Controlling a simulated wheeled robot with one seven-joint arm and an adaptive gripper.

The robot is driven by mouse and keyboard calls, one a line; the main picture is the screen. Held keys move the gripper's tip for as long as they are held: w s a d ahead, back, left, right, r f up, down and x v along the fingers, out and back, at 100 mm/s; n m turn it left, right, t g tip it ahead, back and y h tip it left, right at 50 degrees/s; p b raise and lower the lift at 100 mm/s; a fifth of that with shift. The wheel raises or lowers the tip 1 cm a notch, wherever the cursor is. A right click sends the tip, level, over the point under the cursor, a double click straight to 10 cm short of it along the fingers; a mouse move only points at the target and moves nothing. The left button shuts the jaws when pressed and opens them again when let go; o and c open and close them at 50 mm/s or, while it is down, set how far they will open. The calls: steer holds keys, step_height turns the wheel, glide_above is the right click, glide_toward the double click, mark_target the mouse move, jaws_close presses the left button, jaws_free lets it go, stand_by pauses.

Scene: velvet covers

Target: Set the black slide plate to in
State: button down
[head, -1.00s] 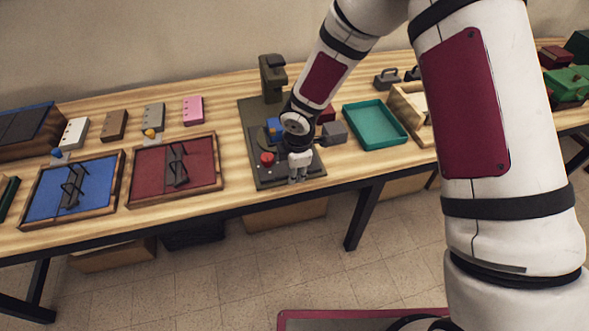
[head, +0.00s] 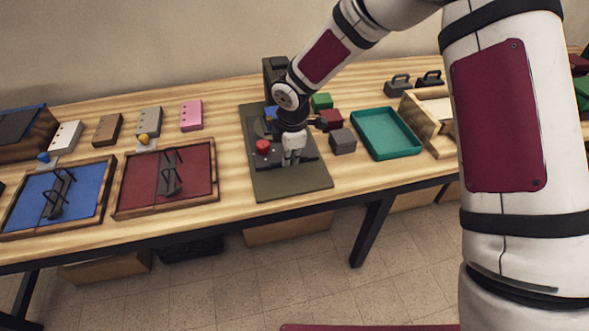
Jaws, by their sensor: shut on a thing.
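The black slide plate (head: 272,160) lies on the dark base (head: 293,187) of a press-like machine, with a strip of bare base in front of it. A red knob (head: 262,146) stands at its left. My gripper (head: 291,162) points down at the plate's front edge and is shut there, on the plate or a small grip on it. The fingers hide the exact point of contact. The machine's column (head: 276,68) rises at the back, and my wrist hides part of the machine, with some blue showing behind it.
Green (head: 322,101), dark red (head: 331,118) and grey (head: 343,141) blocks stand just right of the machine. Farther right are a teal tray (head: 388,150) and a wooden box (head: 426,138). A red-floored tray (head: 200,165) is on the left. The table's front edge is close.

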steer(key=shift+w+a+b, duration=0.25)
steer(key=shift+w+b, duration=0.15)
steer(key=shift+w, duration=0.6)
steer(key=c, duration=1.7)
jaws_free()
steer(key=shift+s, duration=0.1)
steer(key=r, duration=0.4)
steer(key=s+r, duration=0.1)
steer(key=r, duration=0.2)
steer(key=s+r, duration=0.1)
steer(key=r, duration=0.3)
steer(key=shift+d+r, duration=0.35)
